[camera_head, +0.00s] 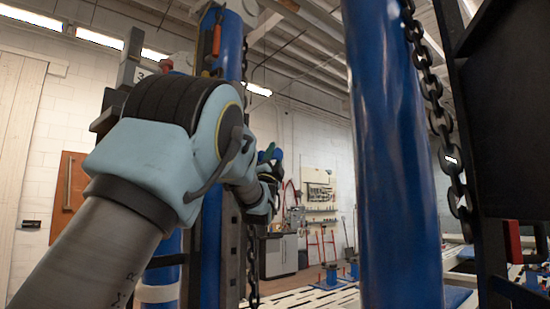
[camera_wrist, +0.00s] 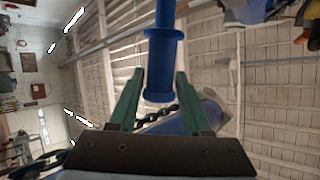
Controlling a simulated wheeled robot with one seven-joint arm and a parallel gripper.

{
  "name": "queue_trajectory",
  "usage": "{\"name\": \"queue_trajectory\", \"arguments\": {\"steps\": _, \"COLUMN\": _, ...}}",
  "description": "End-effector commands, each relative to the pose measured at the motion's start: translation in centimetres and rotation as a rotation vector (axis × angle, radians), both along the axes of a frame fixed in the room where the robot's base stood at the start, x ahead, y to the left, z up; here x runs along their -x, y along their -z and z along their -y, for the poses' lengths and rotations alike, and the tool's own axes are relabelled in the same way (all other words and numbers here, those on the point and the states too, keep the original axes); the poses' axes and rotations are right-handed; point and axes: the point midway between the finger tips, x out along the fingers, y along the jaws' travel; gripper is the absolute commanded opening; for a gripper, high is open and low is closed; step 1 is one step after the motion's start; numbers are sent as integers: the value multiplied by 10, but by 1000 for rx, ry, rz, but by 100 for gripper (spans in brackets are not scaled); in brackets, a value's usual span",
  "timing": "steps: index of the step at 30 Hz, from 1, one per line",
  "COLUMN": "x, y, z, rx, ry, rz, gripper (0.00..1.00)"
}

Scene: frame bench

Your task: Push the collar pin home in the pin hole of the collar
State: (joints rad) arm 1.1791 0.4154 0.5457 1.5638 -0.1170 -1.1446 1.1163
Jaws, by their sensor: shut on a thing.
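The collar pin (camera_wrist: 162,50) is a blue rod with a wide flange and a thicker lower end. In the wrist view its thicker end sits between the two green fingers of my gripper (camera_wrist: 160,78), which is shut on it. In the head view my gripper (camera_head: 268,158) is small and partly hidden by my own arm, with a bit of green and blue at its end. The collar and its pin hole cannot be made out in either view, so I cannot tell how the pin lies to the hole.
A thick blue post (camera_head: 388,150) stands right of my arm, with a hanging chain (camera_head: 440,120) beside it. Another blue post (camera_head: 230,45) rises behind my arm. A dark panel (camera_head: 515,110) stands at the far right. Open space lies between the posts.

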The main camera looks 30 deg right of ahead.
Motion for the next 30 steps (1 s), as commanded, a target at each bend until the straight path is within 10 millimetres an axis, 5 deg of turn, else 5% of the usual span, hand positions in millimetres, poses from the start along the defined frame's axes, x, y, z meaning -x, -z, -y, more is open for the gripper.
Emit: {"name": "queue_trajectory", "arguments": {"steps": 30, "x": -19, "y": -1, "z": -8, "rx": 1, "ry": -1, "rz": 2, "gripper": 0}}
